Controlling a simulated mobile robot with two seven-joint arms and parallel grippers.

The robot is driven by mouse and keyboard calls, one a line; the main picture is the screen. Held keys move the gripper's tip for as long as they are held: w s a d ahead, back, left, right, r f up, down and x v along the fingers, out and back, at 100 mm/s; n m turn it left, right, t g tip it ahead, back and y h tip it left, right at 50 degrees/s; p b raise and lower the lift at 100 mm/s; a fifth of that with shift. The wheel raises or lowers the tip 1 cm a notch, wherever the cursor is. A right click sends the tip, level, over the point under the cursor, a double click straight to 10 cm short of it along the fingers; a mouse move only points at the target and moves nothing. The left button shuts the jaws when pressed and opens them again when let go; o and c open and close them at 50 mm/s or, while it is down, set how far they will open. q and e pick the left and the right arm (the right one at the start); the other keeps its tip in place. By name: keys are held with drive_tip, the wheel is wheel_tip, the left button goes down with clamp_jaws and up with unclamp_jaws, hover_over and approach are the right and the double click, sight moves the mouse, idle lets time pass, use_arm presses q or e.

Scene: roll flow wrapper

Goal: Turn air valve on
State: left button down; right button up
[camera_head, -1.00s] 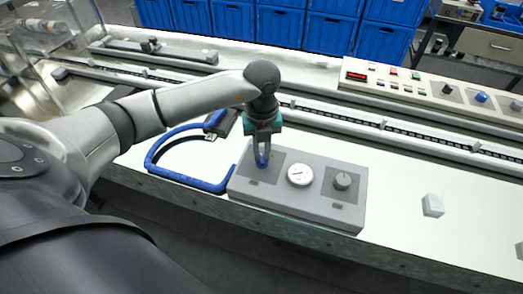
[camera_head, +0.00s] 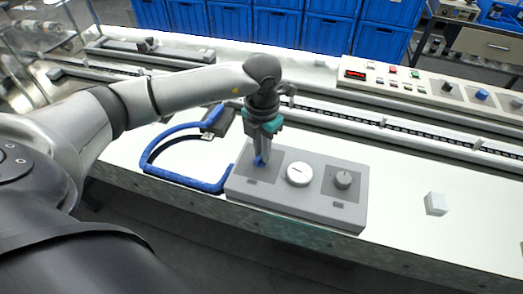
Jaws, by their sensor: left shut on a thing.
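A grey control box (camera_head: 262,197) sits at the front edge of the white table. My left gripper (camera_head: 261,158) points down over the box and is shut on the blue valve handle. The gripper's fingers hide most of the handle. My right gripper is not in view.
A blue hose (camera_head: 172,178) loops on the table left of the box. A conveyor rail (camera_head: 400,130) and a control panel with buttons (camera_head: 430,85) lie behind. Blue bins (camera_head: 330,32) stand at the back.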

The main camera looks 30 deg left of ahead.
use_arm(q)
drive_tip(key=shift+m, duration=0.6)
drive_tip(key=shift+r, duration=0.1)
drive_tip(key=c, duration=0.9)
unclamp_jaws()
drive_tip(key=shift+o, duration=0.2)
wheel_tip(320, 180, up, 15)
drive_tip(key=p, duration=0.1)
drive_tip(key=shift+p, duration=0.35)
